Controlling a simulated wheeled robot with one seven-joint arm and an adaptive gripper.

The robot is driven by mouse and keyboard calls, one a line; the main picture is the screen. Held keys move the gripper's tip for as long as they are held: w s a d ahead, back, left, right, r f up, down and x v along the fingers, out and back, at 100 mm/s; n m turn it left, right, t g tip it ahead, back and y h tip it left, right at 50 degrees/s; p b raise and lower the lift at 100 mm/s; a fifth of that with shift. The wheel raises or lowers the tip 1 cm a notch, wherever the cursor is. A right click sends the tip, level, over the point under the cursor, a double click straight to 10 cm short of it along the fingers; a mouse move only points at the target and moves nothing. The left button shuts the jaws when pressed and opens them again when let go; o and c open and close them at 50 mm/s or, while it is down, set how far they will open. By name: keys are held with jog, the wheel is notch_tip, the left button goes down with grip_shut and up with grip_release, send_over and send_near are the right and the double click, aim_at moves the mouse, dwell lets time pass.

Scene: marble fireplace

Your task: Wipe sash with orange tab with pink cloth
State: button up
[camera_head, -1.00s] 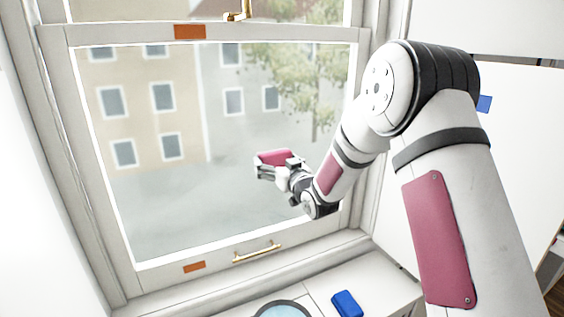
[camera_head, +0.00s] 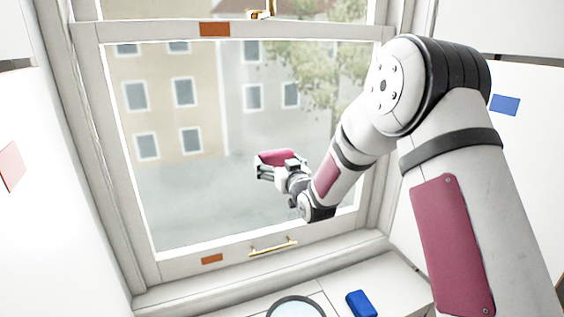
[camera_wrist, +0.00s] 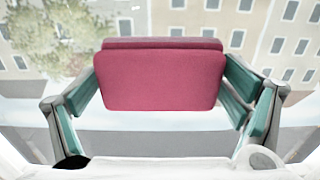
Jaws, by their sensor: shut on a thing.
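The window sash (camera_head: 171,272) has a white frame, a large glass pane and orange tabs. One orange tab (camera_head: 214,29) is on its top rail and another orange tab (camera_head: 212,259) is on its bottom rail. My gripper (camera_head: 270,170) is in front of the pane's lower middle. It is shut on the pink cloth (camera_wrist: 160,78), a folded pad held between the two fingers in the wrist view. The cloth (camera_head: 276,157) also shows in the head view. I cannot tell whether the cloth touches the glass.
A brass handle (camera_head: 273,246) is on the sash's bottom rail, and a brass latch (camera_head: 260,14) is at the top. A blue block (camera_head: 361,304) and a round-rimmed item (camera_head: 296,307) are on the white surface below. A blue patch (camera_head: 505,104) and a pink patch (camera_head: 11,165) are on white panels.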

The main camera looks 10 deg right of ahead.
jog(key=shift+s+a, duration=0.25)
jog(key=shift+a, duration=0.4)
jog(key=shift+s+a, duration=0.2)
jog(key=shift+a, duration=0.45)
jog(key=shift+s+a+p, duration=0.15)
jog(key=shift+s+a, duration=0.25)
jog(key=shift+a, duration=1.25)
jog(key=shift+s+a+p, duration=0.1)
jog(key=shift+s+a, duration=0.35)
jog(key=shift+a, duration=1.2)
jog(key=shift+s+a+p, duration=0.15)
jog(key=shift+s+a, duration=0.25)
jog(key=shift+a, duration=1.25)
jog(key=shift+s+r, duration=0.1)
jog(key=p, duration=0.4)
send_near(231, 165)
jog(key=shift+w+a, duration=0.1)
jog(key=shift+w, duration=0.55)
jog(key=p+v, duration=0.1)
jog(key=v, duration=0.2)
